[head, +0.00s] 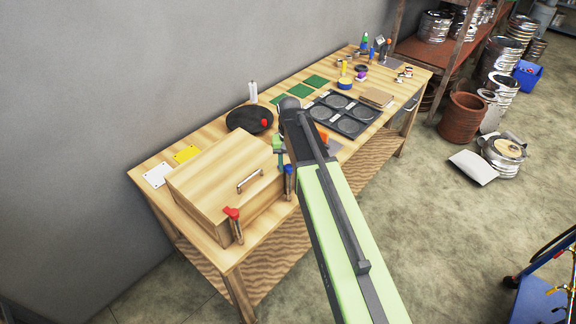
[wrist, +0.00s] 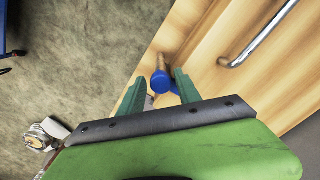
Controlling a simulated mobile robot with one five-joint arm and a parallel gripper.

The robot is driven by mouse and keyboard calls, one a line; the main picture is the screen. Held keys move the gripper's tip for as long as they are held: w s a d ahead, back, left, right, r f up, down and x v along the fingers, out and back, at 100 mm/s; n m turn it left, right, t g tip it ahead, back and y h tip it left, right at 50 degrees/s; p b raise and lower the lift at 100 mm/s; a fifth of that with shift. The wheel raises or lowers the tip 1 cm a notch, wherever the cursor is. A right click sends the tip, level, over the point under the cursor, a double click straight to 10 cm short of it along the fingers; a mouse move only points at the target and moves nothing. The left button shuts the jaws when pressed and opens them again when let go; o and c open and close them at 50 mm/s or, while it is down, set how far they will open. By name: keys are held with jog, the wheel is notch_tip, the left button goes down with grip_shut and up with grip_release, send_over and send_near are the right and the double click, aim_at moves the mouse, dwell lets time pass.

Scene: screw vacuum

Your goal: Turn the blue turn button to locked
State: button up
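The blue turn button (head: 289,172) sits at the right front corner of a wooden box (head: 215,165) on the workbench. In the wrist view the blue turn button (wrist: 161,81) shows its round blue end, with a blue wing reaching to the lower right. My gripper (wrist: 160,76) is open, with one green finger on each side of the button. I cannot tell whether either finger touches it. In the head view my gripper (head: 279,146) is partly hidden by my arm, close behind the blue button.
A red turn button (head: 232,214) is at the box's left front corner. The box's metal handle (head: 250,180) also shows in the wrist view (wrist: 262,38). A black round plate (head: 246,120) and a dark tray (head: 345,113) lie farther back on the bench. Floor before the bench is clear.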

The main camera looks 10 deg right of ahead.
aim_at(289, 167)
jog(key=shift+o, duration=0.7)
notch_tip(289, 167, up, 17)
jog(key=p, duration=1.7)
jog(key=shift+r, duration=0.2)
